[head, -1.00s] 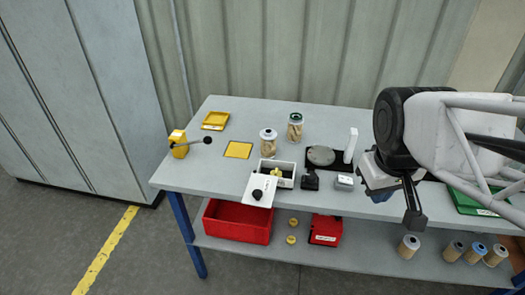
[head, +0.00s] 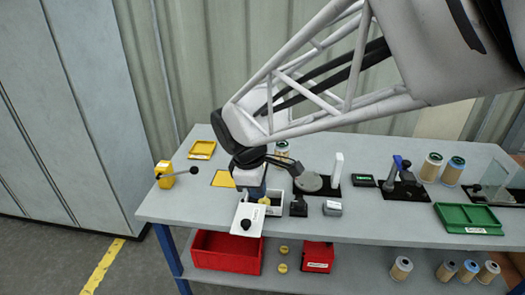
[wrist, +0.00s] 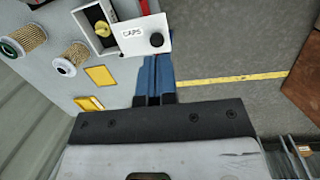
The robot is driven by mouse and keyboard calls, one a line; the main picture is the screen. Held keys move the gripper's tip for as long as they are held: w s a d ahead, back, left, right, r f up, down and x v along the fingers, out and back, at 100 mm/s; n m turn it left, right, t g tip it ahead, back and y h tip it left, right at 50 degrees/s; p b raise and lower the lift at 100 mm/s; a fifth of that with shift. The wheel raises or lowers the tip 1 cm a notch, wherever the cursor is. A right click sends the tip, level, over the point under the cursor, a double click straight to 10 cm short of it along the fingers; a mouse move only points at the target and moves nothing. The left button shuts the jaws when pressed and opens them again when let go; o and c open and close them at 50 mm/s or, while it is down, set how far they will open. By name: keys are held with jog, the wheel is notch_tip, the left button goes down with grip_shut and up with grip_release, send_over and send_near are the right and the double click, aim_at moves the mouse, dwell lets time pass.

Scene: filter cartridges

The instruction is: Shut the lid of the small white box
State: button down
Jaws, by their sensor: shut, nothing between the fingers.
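The small white box (head: 275,209) stands near the front edge of the table, with its lid (head: 246,220) open and hanging out towards the front. The lid carries a black knob (head: 246,224) and, in the wrist view, the label CAPS. In the wrist view the box (wrist: 87,20) is open beside its lid (wrist: 143,36), and a yellow item (wrist: 102,29) lies in it. My gripper (wrist: 154,59) is shut and empty, its blue fingers close to the lid's edge. I cannot tell whether they touch it. In the head view my arm hides part of the box.
A black clamp-like item (head: 299,207) and a grey block (head: 332,208) stand right of the box. A red bin (head: 227,251) is on the shelf below. Filter cartridges (wrist: 68,59) stand behind the box.

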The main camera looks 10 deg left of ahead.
jog(key=a+f+n, duration=0.2)
jog(key=a+n, duration=0.1)
jog(key=a, duration=0.3)
jog(key=a+f+n, duration=0.2)
jog(key=a, duration=0.4)
jog(key=shift+a+f+n+h, duration=0.25)
jog(key=shift+n+h, duration=0.15)
send_over(239, 231)
jog(key=s+a, duration=0.1)
jog(key=a, duration=0.2)
jog(key=x, duration=0.3)
jog(key=a+x, duration=0.1)
jog(key=x, duration=0.2)
jog(key=s+a+x, duration=0.1)
jog(key=x, duration=0.2)
jog(key=shift+d+f, duration=0.1)
jog(key=shift+f, duration=0.5)
jog(key=shift+w+d+f, duration=0.1)
jog(key=shift+w+d, duration=0.1)
jog(key=shift+d, duration=0.3)
jog(key=shift+w+d+f, duration=0.1)
jog(key=shift+w+d, duration=0.05)
jog(key=shift+d, duration=0.35)
